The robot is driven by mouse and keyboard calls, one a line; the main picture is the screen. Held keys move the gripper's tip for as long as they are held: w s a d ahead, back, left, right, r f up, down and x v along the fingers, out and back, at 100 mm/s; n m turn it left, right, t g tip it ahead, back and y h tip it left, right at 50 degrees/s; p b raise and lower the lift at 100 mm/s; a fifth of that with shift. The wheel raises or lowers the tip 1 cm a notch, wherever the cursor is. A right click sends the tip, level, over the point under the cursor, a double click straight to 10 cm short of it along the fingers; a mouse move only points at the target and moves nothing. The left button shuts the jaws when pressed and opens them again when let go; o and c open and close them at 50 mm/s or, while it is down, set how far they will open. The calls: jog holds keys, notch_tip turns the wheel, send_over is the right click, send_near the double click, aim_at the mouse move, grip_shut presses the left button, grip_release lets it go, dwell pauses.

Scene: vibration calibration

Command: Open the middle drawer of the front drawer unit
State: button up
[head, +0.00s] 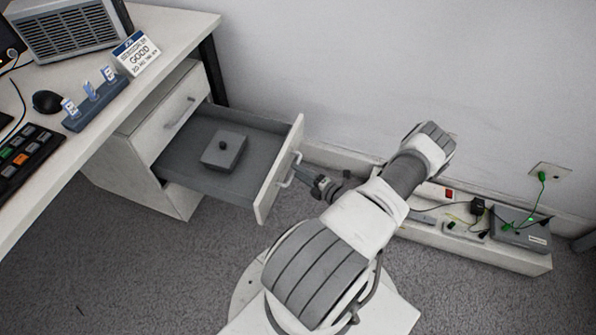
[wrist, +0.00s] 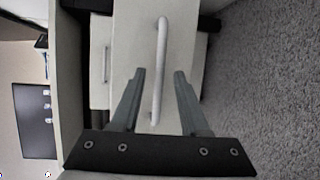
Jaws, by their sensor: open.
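The pale drawer unit (head: 120,163) stands under the desk. Its middle drawer (head: 268,188) is pulled well out, below a shut top drawer (head: 182,110). A grey box with a dark knob (head: 223,151) lies inside the open drawer. The drawer's bar handle (head: 292,170) is on its front; the wrist view also shows this handle (wrist: 161,50) running between the two fingers in the picture. My gripper (wrist: 160,73) is open, with one finger on each side of the handle. In the head view my gripper (head: 301,167) is right at the handle; contact cannot be told.
The desk (head: 160,60) holds a mouse, a keypad, a small rack and a sign reading "GOOD". A low white ledge (head: 480,250) with cables and a grey device runs along the wall at right. Carpet (head: 120,270) in front is clear.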

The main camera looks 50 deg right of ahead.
jog(key=s+r+p, duration=0.3)
jog(key=s, duration=1.3)
